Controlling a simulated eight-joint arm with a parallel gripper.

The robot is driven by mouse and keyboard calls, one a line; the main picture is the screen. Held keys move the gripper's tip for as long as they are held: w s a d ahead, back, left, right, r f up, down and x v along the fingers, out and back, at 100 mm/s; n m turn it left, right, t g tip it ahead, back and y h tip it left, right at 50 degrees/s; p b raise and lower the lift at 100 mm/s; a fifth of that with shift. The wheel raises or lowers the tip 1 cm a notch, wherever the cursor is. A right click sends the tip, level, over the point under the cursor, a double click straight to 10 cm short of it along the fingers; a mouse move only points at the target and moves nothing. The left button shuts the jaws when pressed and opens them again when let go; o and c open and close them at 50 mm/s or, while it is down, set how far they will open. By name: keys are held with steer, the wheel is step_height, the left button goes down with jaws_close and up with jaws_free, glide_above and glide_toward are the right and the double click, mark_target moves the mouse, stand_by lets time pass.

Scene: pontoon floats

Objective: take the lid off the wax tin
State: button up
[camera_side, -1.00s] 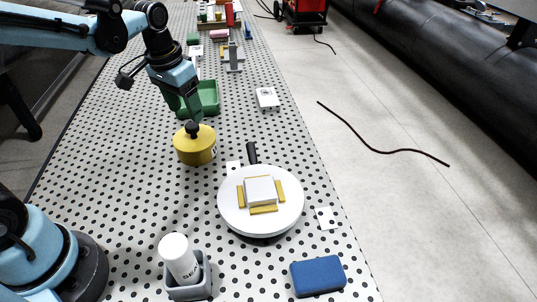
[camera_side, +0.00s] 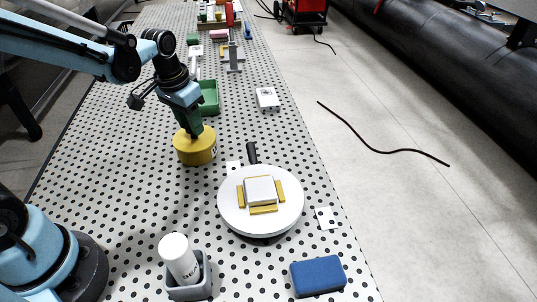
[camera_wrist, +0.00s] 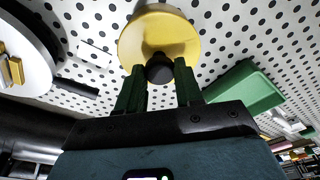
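The yellow round wax tin (camera_side: 194,152) stands on the perforated table with its lid (camera_wrist: 135,38) on. The lid's dark knob (camera_wrist: 159,72) shows in the wrist view. My gripper (camera_side: 194,130) is directly above the tin, pointing down, and hides the knob in the side view. In the wrist view my gripper (camera_wrist: 159,66) is open, with its two green fingers on either side of the knob. A gap shows between the knob and each finger.
A round white plate-like fixture (camera_side: 230,210) with a white block and yellow strips stands front right of the tin. A green tray (camera_side: 209,97) is close behind it. A blue case (camera_side: 318,276) and a grey holder with a white bottle (camera_side: 180,262) are in front.

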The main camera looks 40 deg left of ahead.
steer(key=c, duration=0.4)
steer(key=shift+r, duration=0.2)
